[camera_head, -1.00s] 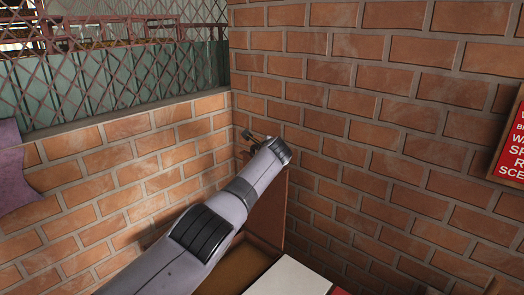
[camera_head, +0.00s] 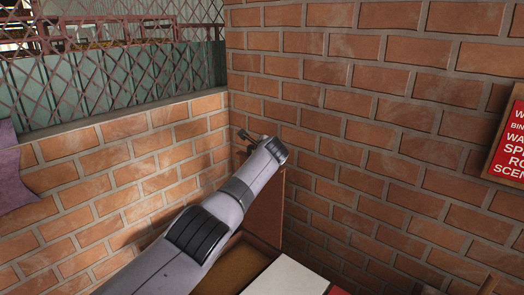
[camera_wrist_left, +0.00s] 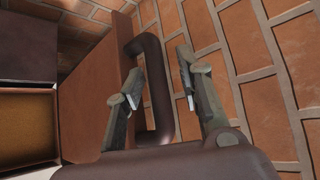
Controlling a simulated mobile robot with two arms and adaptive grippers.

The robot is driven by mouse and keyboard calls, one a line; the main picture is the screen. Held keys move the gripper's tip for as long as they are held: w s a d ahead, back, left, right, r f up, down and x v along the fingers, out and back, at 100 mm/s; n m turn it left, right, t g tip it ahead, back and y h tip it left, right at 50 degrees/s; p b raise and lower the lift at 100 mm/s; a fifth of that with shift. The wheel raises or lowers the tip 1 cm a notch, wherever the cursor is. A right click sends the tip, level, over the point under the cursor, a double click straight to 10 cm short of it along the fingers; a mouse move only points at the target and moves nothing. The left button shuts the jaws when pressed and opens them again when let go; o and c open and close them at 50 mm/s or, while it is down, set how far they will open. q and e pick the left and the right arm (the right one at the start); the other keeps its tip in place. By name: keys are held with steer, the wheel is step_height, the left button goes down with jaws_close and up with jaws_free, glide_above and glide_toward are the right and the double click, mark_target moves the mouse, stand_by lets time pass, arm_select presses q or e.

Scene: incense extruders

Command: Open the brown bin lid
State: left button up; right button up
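The brown bin lid (camera_head: 266,212) stands upright, swung up near the brick corner in the head view; my left arm covers part of it. In the left wrist view the lid (camera_wrist_left: 93,105) is a brown panel with a dark bar handle (camera_wrist_left: 157,85). The open bin (camera_wrist_left: 28,122) shows a brown-orange interior at the left; the interior (camera_head: 237,266) also shows below my arm. My left gripper (camera_wrist_left: 162,62) is open, its fingers apart on either side of the handle; contact cannot be told. My right gripper is not in view.
Brick walls (camera_head: 390,110) meet in a corner close behind the lid. A white-topped surface (camera_head: 287,278) lies right of the bin. A red sign (camera_head: 511,150) hangs on the right wall, and a fence (camera_head: 100,80) tops the left wall.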

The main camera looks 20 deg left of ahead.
arm_select(q)
steer(key=v, duration=1.2)
stand_by(0.4)
